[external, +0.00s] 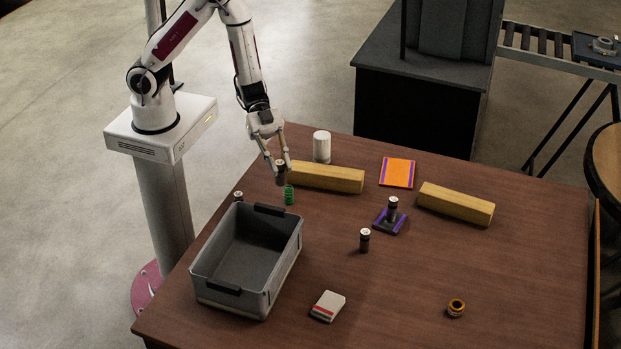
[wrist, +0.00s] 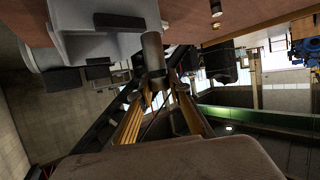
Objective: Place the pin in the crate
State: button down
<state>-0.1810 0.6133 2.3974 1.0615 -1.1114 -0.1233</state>
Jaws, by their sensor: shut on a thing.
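My gripper (external: 279,166) is shut on a dark grey cylindrical pin (external: 281,174), held upright beyond the crate at the table's back left. In the wrist view the pin (wrist: 152,48) stands between the fingertips (wrist: 155,76). The grey crate (external: 278,274) with dark handles stands at the table's left front, nearer the camera than my gripper. Its visible inside looks empty. The crate also shows at the top left of the wrist view (wrist: 78,46). The held pin is outside the crate. Whether it clears the table is hard to tell.
A green spring (external: 289,195) is just below the held pin in the picture. A wooden block (external: 328,178) and white cylinder (external: 322,146) are close right. Similar dark cylinders stand beside the crate (external: 238,196), on a purple-edged pad (external: 393,203) and mid-table (external: 364,240).

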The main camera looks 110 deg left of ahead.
jog(key=d+m+g+h, duration=0.4)
jog(key=d+m+g, duration=0.45)
jog(key=d, duration=2.25)
jog(key=shift+g+y, duration=0.3)
jog(key=shift+g, duration=0.05)
jog(key=shift+f, duration=2.35)
jog(key=shift+f, duration=0.15)
jog(key=shift+f, duration=2.95)
jog(key=shift+f, duration=0.15)
jog(key=shift+f, duration=1.75)
jog(key=shift+f, duration=0.15)
